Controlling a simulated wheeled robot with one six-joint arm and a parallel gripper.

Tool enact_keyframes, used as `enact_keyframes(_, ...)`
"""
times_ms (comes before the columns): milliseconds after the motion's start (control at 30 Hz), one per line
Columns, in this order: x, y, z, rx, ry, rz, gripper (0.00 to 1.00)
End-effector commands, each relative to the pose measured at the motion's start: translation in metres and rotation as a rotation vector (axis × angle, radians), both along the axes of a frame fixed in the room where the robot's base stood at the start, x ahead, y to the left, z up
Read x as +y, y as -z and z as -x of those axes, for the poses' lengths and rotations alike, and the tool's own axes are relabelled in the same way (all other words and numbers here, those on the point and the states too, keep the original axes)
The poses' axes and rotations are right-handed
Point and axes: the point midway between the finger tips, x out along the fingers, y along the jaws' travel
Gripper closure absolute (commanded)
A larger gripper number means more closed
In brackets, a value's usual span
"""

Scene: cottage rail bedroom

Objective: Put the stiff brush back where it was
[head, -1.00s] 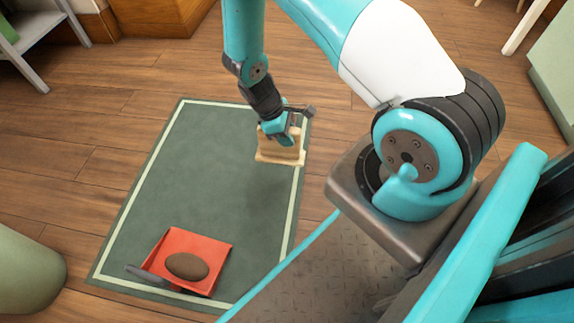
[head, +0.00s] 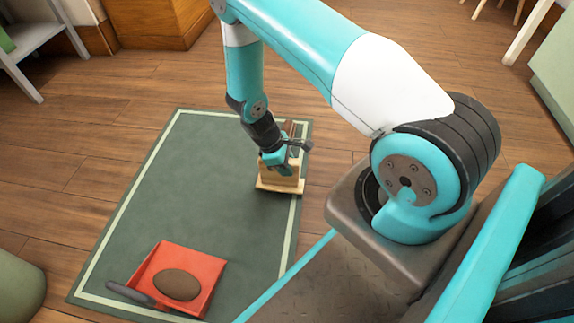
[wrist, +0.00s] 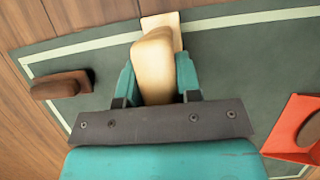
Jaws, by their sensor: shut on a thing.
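My gripper (head: 279,165) is shut on a pale wooden piece, which has a flat board (head: 280,187) with a raised, rounded grip on top. In the wrist view, the grip (wrist: 154,65) is between both fingers. I cannot tell whether its board touches the mat. A brown wooden piece (wrist: 60,86) with a dark end lies left of my gripper in the wrist view. It shows partly behind my gripper in the head view (head: 291,129). I see no clear bristles on either piece, so I cannot tell which is the stiff brush.
The green mat (head: 175,190) with a pale border lies on a wooden floor. A red dustpan (head: 208,268) with a dark handle holds a brown oval lump (head: 178,284) at the near end. The mat's middle is clear. A grey shelf (head: 40,40) stands at upper left.

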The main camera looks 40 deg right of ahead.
Motion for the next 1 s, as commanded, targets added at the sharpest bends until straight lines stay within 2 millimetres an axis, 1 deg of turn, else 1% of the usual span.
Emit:
enact_keyframes(67,0.0,0.003,0.0,0.0,0.0,0.0,0.87)
enact_keyframes(100,0.0,0.004,0.0,0.0,0.0,0.0,0.66)
enact_keyframes(167,0.0,0.003,0.0,0.0,0.0,0.0,0.52)
enact_keyframes(200,0.0,0.003,0.0,0.0,0.0,0.0,0.43)
enact_keyframes(467,0.0,0.002,0.0,0.0,0.0,0.0,0.43)
enact_keyframes(567,0.0,-0.004,0.0,-0.001,0.0,0.0,0.43)
enact_keyframes(667,0.004,-0.02,-0.006,-0.002,-0.002,0.0,0.43)
enact_keyframes(900,0.017,-0.072,-0.022,-0.004,-0.003,0.0,0.43)
enact_keyframes(1000,0.022,-0.089,-0.028,-0.002,-0.002,0.0,0.43)
